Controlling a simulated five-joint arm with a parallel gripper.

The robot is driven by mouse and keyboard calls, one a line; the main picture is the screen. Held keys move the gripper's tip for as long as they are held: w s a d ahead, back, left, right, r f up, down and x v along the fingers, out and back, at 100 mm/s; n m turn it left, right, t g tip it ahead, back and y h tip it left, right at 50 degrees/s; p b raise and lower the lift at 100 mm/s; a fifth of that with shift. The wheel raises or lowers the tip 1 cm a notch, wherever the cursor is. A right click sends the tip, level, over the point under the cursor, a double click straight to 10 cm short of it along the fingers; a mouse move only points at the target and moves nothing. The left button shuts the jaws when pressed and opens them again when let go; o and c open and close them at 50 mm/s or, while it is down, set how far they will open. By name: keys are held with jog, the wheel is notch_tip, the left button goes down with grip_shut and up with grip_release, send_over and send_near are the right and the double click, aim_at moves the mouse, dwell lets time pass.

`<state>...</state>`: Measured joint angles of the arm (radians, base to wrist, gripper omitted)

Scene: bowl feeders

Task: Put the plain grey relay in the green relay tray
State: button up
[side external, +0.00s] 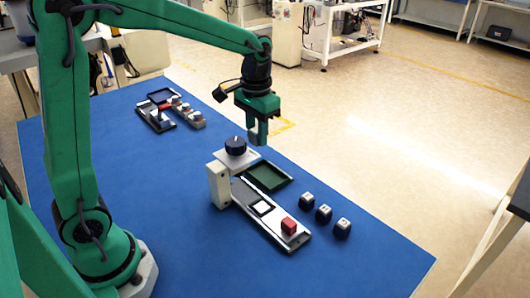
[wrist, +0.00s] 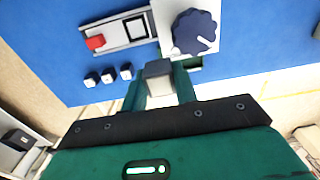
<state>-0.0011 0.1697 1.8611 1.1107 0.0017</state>
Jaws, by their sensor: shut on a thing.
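My gripper (side external: 257,133) is shut on a grey block, the plain grey relay (wrist: 158,70), and holds it in the air. In the wrist view the relay sits between the two green fingers (wrist: 158,88). The dark green relay tray (side external: 288,181) lies on the blue table, below and a little right of my gripper in the side view. Its visible floor looks empty. In the wrist view my gripper hides most of the tray, and only a green strip (wrist: 194,62) shows beside the fingers.
A dark blue knob (side external: 236,146) on a pale plate stands close beside the tray. A grey post (side external: 219,186) and a track with a red block (side external: 289,226) lie in front. Three dark blocks (side external: 323,213) stand right. More trays (side external: 160,97) with small parts are at back left.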

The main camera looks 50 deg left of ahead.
jog(key=shift+r, duration=0.15)
notch_tip(320, 180, up, 4)
jog(key=shift+r, duration=0.1)
jog(key=shift+w+r, duration=0.2)
jog(key=shift+r, duration=0.1)
jog(key=w+m, duration=0.4)
jog(key=m, duration=0.5)
send_over(273, 182)
notch_tip(273, 182, down, 16)
jog(key=shift+r, duration=0.25)
jog(key=shift+f, duration=0.15)
jog(key=shift+f, duration=3.2)
jog(key=shift+f, duration=0.7)
